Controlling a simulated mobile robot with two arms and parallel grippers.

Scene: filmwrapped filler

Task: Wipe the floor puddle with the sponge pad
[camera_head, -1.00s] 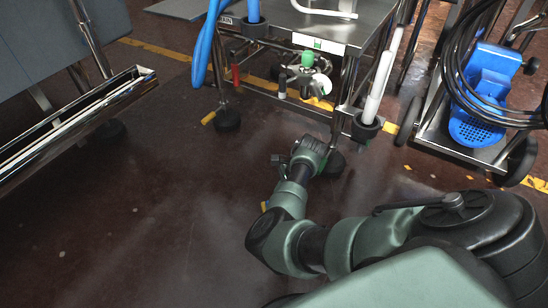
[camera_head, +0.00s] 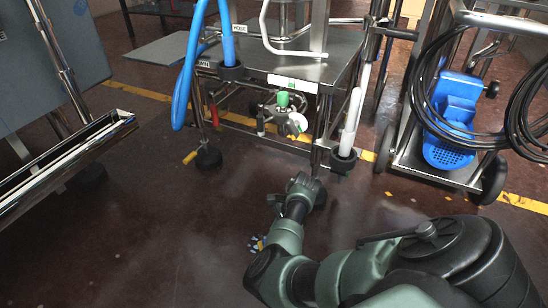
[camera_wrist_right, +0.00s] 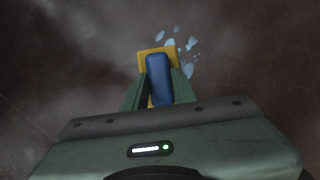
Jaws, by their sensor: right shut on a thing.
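My right gripper (camera_wrist_right: 159,88) is shut on the blue handle (camera_wrist_right: 158,80) of the sponge pad. The pad's yellow base (camera_wrist_right: 144,60) shows around the far end of the handle in the right wrist view. Pale blue puddle patches (camera_wrist_right: 175,42) lie on the floor just beyond and to the right of the pad. In the head view, small pale blue puddle patches (camera_head: 256,243) with a bit of yellow show just left of my forearm. My arm hides most of the pad and gripper there. Whether the pad touches the floor is unclear. My left gripper is out of view.
A steel cart (camera_head: 325,66) with hoses and bottles stands ahead, its caster (camera_head: 208,157) on the floor. A blue pump on a trolley (camera_head: 452,120) is at right. A grey panel unit with a metal trough (camera_head: 70,165) is at left. Dark floor between is open.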

